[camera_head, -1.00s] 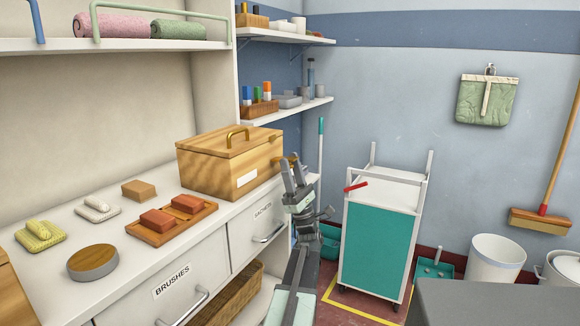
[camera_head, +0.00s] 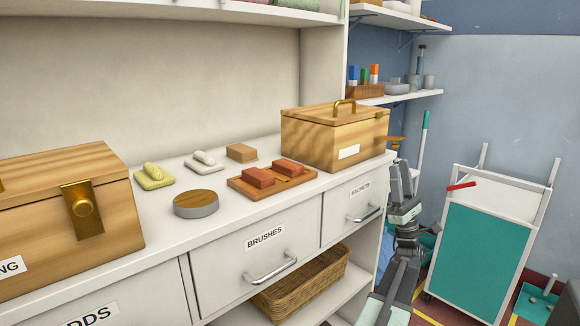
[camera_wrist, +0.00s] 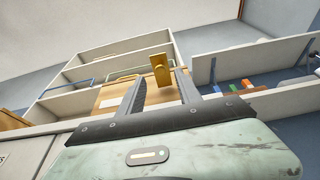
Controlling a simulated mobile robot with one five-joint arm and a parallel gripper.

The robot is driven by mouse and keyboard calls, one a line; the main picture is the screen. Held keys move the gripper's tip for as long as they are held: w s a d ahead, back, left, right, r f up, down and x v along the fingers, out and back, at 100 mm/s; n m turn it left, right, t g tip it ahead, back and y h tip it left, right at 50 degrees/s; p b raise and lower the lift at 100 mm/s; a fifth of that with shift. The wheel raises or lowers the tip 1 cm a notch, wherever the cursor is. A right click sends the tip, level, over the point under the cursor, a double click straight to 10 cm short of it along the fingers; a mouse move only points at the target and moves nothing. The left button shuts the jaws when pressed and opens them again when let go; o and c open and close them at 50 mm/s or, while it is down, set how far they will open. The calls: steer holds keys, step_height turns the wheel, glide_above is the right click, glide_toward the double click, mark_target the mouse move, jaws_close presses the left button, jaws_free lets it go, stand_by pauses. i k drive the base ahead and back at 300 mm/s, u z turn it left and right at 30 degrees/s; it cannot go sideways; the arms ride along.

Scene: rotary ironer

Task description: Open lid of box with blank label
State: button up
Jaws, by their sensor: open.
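The wooden box with the blank white label (camera_head: 348,152) stands on the right end of the white counter. Its lid (camera_head: 325,112) is down, with a brass handle (camera_head: 345,104) on top. A brass fitting (camera_head: 391,141) sticks out from its right side. My gripper (camera_head: 402,167) is open and empty, just right of the box and below that fitting. In the wrist view, the open fingers (camera_wrist: 161,80) have the brass fitting (camera_wrist: 160,66) between their tips in the picture. Contact cannot be told. The box's wood (camera_wrist: 114,93) shows behind the left finger.
A second wooden box (camera_head: 60,215) with a brass latch and a label ending "NG" stands at left. Drawers are below. A teal cart (camera_head: 478,255) stands right of my arm.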

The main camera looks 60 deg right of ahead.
mark_target(346, 111)
steer(key=k, duration=1.5)
